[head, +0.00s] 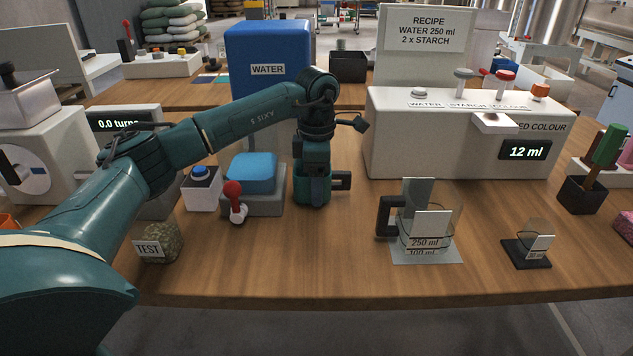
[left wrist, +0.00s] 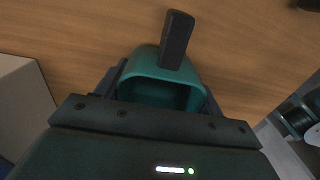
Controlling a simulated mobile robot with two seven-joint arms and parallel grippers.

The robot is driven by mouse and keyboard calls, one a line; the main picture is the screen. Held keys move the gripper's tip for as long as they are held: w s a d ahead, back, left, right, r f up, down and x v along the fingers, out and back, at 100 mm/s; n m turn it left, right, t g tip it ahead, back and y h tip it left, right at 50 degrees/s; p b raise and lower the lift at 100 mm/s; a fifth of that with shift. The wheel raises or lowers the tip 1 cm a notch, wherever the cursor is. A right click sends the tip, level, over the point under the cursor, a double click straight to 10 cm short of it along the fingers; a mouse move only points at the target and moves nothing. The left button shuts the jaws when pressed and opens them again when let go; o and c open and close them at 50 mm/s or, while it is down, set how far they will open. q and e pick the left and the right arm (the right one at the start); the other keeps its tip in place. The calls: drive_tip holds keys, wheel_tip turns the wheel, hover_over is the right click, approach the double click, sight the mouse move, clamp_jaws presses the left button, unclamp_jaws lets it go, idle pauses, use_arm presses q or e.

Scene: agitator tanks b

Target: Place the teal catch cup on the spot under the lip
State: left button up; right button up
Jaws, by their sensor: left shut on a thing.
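The teal catch cup (head: 313,190) with its black handle (head: 341,180) is upright near the middle of the table. My left gripper (head: 313,172) points down and is shut on the cup. In the left wrist view the cup (left wrist: 165,92) sits between the fingers, its handle (left wrist: 176,40) pointing away. I cannot tell whether its base touches the table. A white lip (head: 495,123) juts from the front of the cream dispenser (head: 430,150), right of the cup. No marked spot is clear beneath it. My right gripper is out of view.
A glass beaker (head: 440,222) on a grey mat (head: 428,256) stands right of the cup, in front of the dispenser. A small beaker (head: 535,235) stands farther right. A red-knobbed lever (head: 234,192) and blue-topped block (head: 252,172) are close left. Bare wood lies between cup and beaker.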

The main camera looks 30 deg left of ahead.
use_arm(q)
drive_tip(key=shift+f, duration=0.3)
drive_tip(key=shift+f, duration=0.15)
drive_tip(key=o, duration=1)
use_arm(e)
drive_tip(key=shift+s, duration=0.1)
use_arm(q)
drive_tip(key=shift+r, duration=0.2)
drive_tip(key=shift+r+p, duration=0.45)
drive_tip(key=shift+r, duration=5.55)
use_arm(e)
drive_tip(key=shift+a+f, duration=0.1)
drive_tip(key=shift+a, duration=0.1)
